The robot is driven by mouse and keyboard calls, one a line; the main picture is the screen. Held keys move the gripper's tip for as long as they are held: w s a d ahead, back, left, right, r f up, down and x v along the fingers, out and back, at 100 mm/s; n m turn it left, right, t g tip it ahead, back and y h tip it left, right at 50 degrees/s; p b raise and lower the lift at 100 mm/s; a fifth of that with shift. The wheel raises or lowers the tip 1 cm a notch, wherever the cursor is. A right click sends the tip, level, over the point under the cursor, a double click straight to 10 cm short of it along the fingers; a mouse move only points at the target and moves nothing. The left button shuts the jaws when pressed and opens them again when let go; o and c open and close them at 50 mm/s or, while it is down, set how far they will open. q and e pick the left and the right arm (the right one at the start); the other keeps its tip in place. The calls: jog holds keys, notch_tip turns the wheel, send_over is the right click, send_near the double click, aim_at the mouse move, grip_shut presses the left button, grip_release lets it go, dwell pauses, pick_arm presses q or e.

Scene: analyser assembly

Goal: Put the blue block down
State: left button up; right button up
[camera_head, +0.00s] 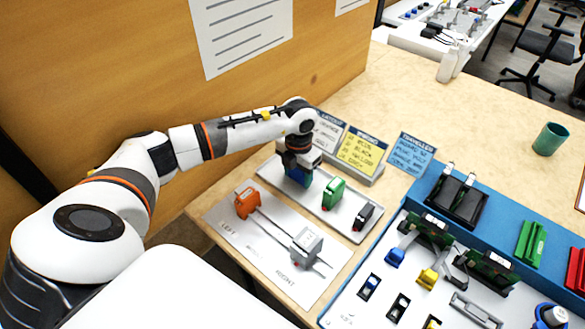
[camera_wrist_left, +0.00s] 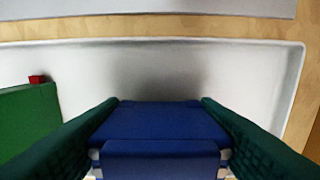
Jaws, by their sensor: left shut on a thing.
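My left gripper (camera_head: 298,166) reaches in from the left and points down over the light grey tray (camera_head: 346,229). It is shut on the blue block (camera_head: 297,178), which is at the tray's far left end. In the left wrist view the blue block (camera_wrist_left: 160,135) sits between the two dark green fingers, with the tray floor (camera_wrist_left: 160,70) below. I cannot tell whether the block touches the tray. My right gripper is not in view.
A white board (camera_head: 228,222) in front holds an orange block (camera_head: 247,203) and a grey block (camera_head: 306,246) on rods. Sign cards (camera_head: 362,152) stand behind the tray. A blue-edged panel (camera_head: 480,217) with parts lies to the right. A green cup (camera_head: 550,139) stands far right.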

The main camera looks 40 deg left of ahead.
pick_arm(q)
jog(key=shift+w+a+f, duration=0.1)
jog(key=shift+a+f, duration=0.25)
jog(key=shift+f, duration=0.15)
jog(key=shift+d+r, duration=0.1)
jog(key=shift+d, duration=0.15)
jog(key=o, duration=1)
jog(key=shift+f, duration=0.2)
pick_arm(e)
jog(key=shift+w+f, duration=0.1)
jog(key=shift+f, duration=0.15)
pick_arm(q)
jog(key=shift+r, duration=0.1)
